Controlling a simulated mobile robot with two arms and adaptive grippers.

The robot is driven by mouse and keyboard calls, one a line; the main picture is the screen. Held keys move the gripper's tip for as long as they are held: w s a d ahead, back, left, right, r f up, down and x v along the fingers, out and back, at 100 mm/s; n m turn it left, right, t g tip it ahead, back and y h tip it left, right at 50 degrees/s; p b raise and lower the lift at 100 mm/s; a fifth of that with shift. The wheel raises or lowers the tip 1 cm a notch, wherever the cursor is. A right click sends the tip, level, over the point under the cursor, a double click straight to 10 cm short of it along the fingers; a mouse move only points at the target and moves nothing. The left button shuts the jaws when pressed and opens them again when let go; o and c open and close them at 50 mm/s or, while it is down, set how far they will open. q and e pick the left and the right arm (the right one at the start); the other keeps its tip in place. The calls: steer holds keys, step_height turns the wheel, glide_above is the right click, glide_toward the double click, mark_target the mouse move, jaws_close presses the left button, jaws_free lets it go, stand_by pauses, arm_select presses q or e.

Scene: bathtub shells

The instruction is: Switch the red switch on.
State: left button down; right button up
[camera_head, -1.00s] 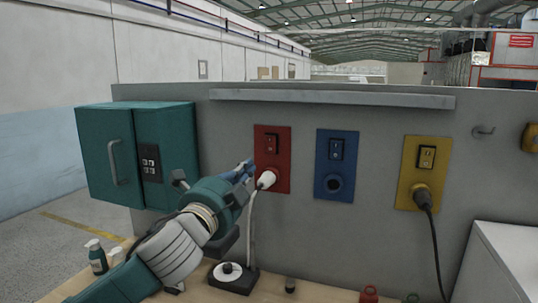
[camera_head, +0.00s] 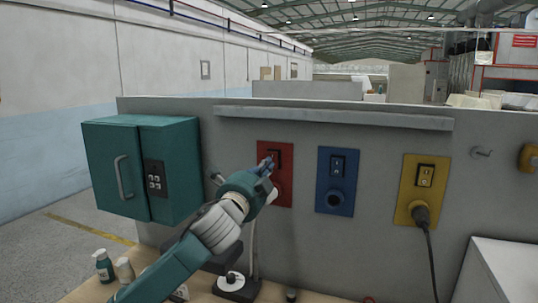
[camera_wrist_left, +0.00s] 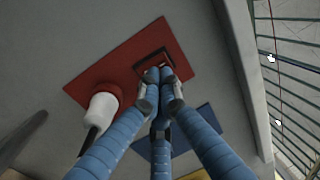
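The red panel (camera_head: 286,150) is mounted on the grey wall, with the dark red switch (camera_head: 275,155) in its upper part. In the left wrist view the switch (camera_wrist_left: 148,64) is partly covered by my fingertips. My left gripper (camera_head: 266,163) is at the switch, its blue fingers (camera_wrist_left: 160,76) brought together with nothing seen between them. The fingertips look at or very near the switch; I cannot tell whether they touch it. A white plug (camera_wrist_left: 101,110) sits in the socket of the red panel. The switch's position is not clear. My right gripper is not in view.
A teal cabinet (camera_head: 140,170) is at left. A ledge (camera_head: 335,117) juts out above the panels. Bottles (camera_head: 104,266) stand on the bench.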

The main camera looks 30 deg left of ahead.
mark_target(273, 160)
arm_select(q)
steer(key=shift+p+x, duration=0.3)
steer(key=shift+x, duration=0.7)
steer(key=shift+w, duration=0.2)
